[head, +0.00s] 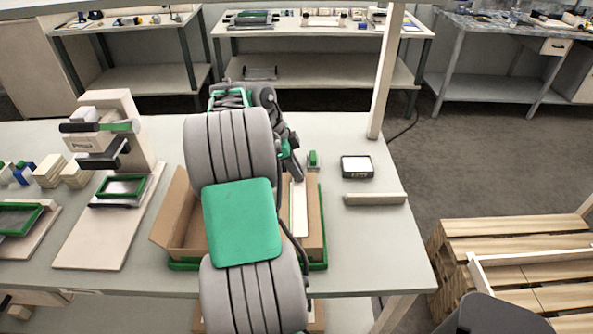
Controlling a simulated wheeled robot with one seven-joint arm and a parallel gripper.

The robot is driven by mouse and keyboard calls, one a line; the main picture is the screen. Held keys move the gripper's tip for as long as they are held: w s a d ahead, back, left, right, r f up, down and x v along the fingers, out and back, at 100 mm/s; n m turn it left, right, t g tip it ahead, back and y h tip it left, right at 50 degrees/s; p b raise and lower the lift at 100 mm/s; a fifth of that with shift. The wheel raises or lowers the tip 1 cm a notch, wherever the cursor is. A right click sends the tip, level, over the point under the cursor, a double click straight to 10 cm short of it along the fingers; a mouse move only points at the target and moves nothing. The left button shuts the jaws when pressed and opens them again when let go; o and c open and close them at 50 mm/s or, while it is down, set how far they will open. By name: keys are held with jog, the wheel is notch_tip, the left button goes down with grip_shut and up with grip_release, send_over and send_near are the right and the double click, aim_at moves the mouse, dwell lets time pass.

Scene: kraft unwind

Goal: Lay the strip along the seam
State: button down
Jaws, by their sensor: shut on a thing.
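An open cardboard box (172,222) stands on the table, its left flap folded outward. A brown panel (315,222) shows on its right side. My arm crosses over the box and hides its middle, so I cannot see the seam. My gripper (297,173) is at the far right part of the box, small and partly hidden behind my arm. It is shut on a pale, narrow strip (299,208), which extends from it toward the near side over the box. I cannot tell whether the strip touches the cardboard.
A green-edged base (183,265) lies under the box. A small green-topped item (313,159), a black-and-white device (356,167) and a pale bar (375,199) are to the right. A press (125,140) stands left. A wooden pallet (520,250) is on the floor at right.

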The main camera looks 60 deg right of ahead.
jog(key=shift+f, duration=0.1)
dwell(0.3)
jog(key=c, duration=1.3)
grip_release()
jog(key=shift+c, duration=0.2)
